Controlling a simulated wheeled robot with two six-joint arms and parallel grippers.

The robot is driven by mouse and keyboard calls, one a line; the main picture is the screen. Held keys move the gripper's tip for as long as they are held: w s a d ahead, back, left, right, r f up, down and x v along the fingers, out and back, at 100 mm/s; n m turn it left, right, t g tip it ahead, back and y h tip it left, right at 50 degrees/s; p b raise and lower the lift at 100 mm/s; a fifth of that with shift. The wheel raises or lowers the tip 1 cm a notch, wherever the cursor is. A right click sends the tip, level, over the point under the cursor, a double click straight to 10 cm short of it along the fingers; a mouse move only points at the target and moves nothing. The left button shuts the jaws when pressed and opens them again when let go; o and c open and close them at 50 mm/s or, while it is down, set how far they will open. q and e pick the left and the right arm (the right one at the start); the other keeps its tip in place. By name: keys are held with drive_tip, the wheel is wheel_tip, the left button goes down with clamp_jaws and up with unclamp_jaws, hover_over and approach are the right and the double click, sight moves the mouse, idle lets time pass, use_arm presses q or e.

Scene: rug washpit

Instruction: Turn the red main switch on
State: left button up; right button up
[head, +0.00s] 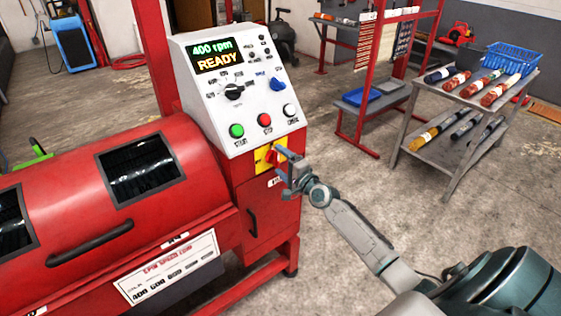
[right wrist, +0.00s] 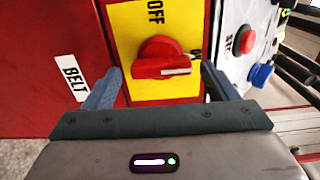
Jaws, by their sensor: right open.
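The red main switch (right wrist: 160,58) is a rotary knob on a yellow plate (right wrist: 135,88) on the red machine's front. The OFF label (right wrist: 155,14) is above the knob. My right gripper (right wrist: 160,88) is open, one finger on each side of the knob, with visible gaps. In the head view the gripper (head: 285,168) is in front of the yellow plate (head: 262,160) and partly covers the switch (head: 272,156). My left gripper is out of view.
The white control panel (head: 190,75) above has a lit display (head: 218,56) reading 400 rpm READY, plus buttons and knobs. The red drum (head: 70,210) is at left. A grey cart (head: 440,150) with rolls stands at right on open floor.

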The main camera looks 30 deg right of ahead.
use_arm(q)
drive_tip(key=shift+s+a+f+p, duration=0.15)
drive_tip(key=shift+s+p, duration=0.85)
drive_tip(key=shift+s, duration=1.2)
use_arm(e)
drive_tip(key=s, duration=1)
drive_tip(key=shift+d, duration=0.4)
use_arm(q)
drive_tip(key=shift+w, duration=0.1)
